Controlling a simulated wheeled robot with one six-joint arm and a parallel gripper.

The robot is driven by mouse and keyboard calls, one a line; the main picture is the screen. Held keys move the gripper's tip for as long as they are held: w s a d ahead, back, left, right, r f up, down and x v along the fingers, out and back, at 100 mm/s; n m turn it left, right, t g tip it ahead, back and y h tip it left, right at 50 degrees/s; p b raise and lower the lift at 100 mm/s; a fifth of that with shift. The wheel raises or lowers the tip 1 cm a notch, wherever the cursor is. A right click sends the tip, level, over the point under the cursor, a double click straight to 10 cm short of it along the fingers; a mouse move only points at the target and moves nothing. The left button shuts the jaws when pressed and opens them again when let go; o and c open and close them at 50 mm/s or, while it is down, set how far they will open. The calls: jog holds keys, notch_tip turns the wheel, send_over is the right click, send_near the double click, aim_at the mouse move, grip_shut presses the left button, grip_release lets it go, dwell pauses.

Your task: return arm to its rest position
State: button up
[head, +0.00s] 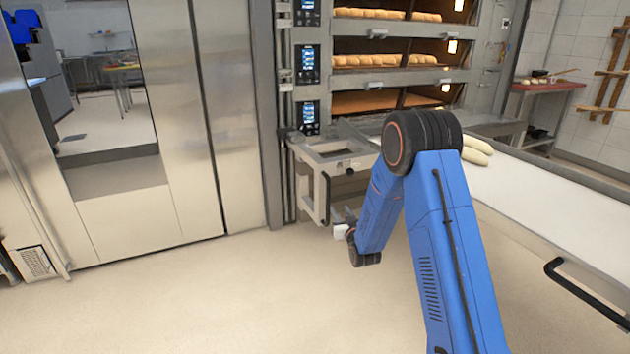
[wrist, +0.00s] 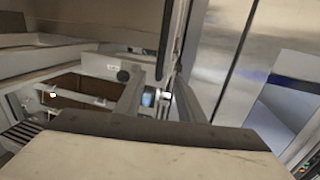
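My blue arm (head: 440,230) rises from the bottom right, bends at a dark elbow, and folds down to the left. My gripper (head: 345,216) is small and partly hidden in the head view, beside the metal frame (head: 315,190) at the oven's left front. I cannot tell there whether it touches the frame. In the wrist view, the two grey fingers of my gripper (wrist: 155,88) stand apart with the background showing between them. Nothing shows held between them.
The deck oven (head: 375,80) holds rows of bread on its upper decks. A white loader surface (head: 560,200) with pale loaves (head: 476,157) lies right of my arm, with a black handle (head: 585,290). Steel panels (head: 170,130) stand left. The floor (head: 190,300) at front left is clear.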

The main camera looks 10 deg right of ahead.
jog(key=s+d+r+g+h, duration=0.1)
jog(key=s+d+r+g, duration=0.2)
jog(key=s+r, duration=0.65)
jog(key=s+d+r+g+h, duration=0.1)
jog(key=s+d+r+g, duration=0.15)
jog(key=s+r, duration=0.7)
jog(key=s+d+m+g, duration=0.1)
jog(key=s+g, duration=0.6)
jog(key=s, duration=3.5)
jog(key=shift+s+d, duration=0.15)
jog(key=shift+d, duration=0.55)
jog(key=shift+a, duration=0.1)
jog(key=shift+c, duration=0.6)
